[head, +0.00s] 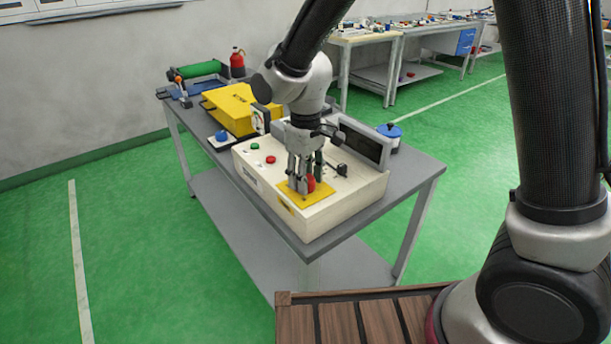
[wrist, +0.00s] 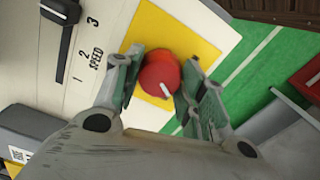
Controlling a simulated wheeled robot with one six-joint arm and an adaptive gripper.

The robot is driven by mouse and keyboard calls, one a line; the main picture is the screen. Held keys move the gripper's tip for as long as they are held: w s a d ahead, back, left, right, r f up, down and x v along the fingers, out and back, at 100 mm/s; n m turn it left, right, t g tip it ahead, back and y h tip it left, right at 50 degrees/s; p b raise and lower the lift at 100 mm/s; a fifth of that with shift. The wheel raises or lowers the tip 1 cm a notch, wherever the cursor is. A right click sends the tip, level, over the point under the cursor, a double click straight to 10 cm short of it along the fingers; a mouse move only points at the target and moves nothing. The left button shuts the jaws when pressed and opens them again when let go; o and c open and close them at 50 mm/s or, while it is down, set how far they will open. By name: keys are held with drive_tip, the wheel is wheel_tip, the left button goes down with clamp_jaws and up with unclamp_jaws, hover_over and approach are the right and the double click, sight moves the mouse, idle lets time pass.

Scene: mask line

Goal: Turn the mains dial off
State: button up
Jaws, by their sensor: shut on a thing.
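The mains dial is a round red knob (wrist: 158,75) with a white pointer mark, on a yellow plate (wrist: 190,30). In the wrist view it sits between the two fingers of my gripper (wrist: 162,80), which is shut on it. The pointer mark slants toward the lower right of that view. In the head view my gripper (head: 304,182) reaches down to the red dial (head: 311,183) at the front of the cream control box (head: 330,212). The fingers partly hide the dial there. I cannot read any on or off label.
A black speed knob (wrist: 60,10) with a 1-2-3 scale is nearby on the box. The box also has a green button (head: 255,146), a red button (head: 270,159) and a dark raised panel (head: 360,143). A yellow case (head: 235,107) and blue-lidded pot (head: 389,138) stand close.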

drive_tip(key=shift+m, duration=1.3)
drive_tip(key=o, duration=1)
drive_tip(key=shift+o, duration=0.2)
wheel_tip(320, 180, up, 12)
